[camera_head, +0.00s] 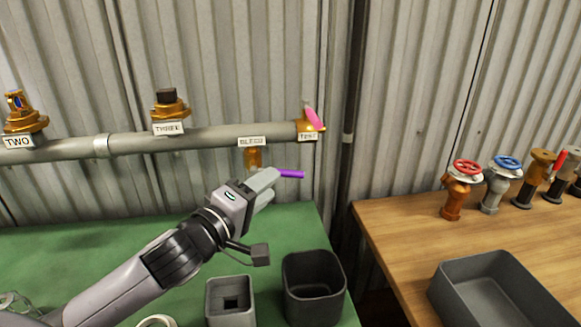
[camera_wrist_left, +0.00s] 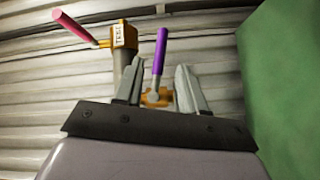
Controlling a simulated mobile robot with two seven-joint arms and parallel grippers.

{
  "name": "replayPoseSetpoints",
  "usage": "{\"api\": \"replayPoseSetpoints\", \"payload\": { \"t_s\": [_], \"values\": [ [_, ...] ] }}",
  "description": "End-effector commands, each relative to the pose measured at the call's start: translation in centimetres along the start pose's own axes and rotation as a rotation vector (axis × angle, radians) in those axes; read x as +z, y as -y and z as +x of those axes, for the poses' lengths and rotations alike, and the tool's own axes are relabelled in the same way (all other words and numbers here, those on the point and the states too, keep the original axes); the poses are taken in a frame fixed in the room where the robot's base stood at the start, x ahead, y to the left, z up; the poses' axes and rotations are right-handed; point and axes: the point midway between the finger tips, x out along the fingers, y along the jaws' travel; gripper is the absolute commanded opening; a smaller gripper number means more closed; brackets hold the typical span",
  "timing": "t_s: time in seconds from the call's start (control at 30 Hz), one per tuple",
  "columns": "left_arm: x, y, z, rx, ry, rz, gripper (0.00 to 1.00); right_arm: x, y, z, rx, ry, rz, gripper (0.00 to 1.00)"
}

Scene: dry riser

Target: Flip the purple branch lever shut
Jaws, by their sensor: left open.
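The purple lever (camera_head: 292,174) sticks out to the right from the brass branch valve (camera_head: 252,158) under the grey pipe, by the label BLEED. In the left wrist view the purple lever (camera_wrist_left: 159,50) stands between my two fingers, with its brass valve (camera_wrist_left: 160,97) behind. My left gripper (camera_head: 267,187) is open around the lever's near part; it also shows in the left wrist view (camera_wrist_left: 158,72). I cannot tell whether a finger touches the lever. In the head view the gripper hides the lever's root. My right gripper is not in view.
A pink lever (camera_head: 314,118) sits on the TEST fitting (camera_head: 308,130) just above right. The pipe (camera_head: 215,138) runs above the gripper. Dark bins (camera_head: 314,290) stand on the green table (camera_head: 110,235) below. A wooden bench (camera_head: 385,235) with several valves is at right.

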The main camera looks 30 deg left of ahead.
Motion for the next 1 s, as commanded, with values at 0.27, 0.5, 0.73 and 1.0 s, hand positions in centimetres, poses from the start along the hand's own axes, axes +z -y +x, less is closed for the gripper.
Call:
{"api": "replayPoseSetpoints", "payload": {
  "t_s": [0.27, 0.5, 0.73, 1.0],
  "values": [
    [-0.1, -0.2, 3.2, 0.002, -0.002, 0.002, 0.4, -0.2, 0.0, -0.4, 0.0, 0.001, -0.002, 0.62],
    [-0.1, -0.1, 5.5, 0.0, -0.002, 0.002, 0.4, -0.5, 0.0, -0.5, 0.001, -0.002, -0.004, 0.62],
    [-0.1, 0.0, 6.5, 0.0, -0.001, 0.002, 0.4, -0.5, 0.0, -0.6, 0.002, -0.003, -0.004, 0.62],
    [0.0, 0.0, 6.5, 0.0, -0.001, 0.001, 0.37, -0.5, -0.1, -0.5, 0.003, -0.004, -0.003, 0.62]
  ]
}}
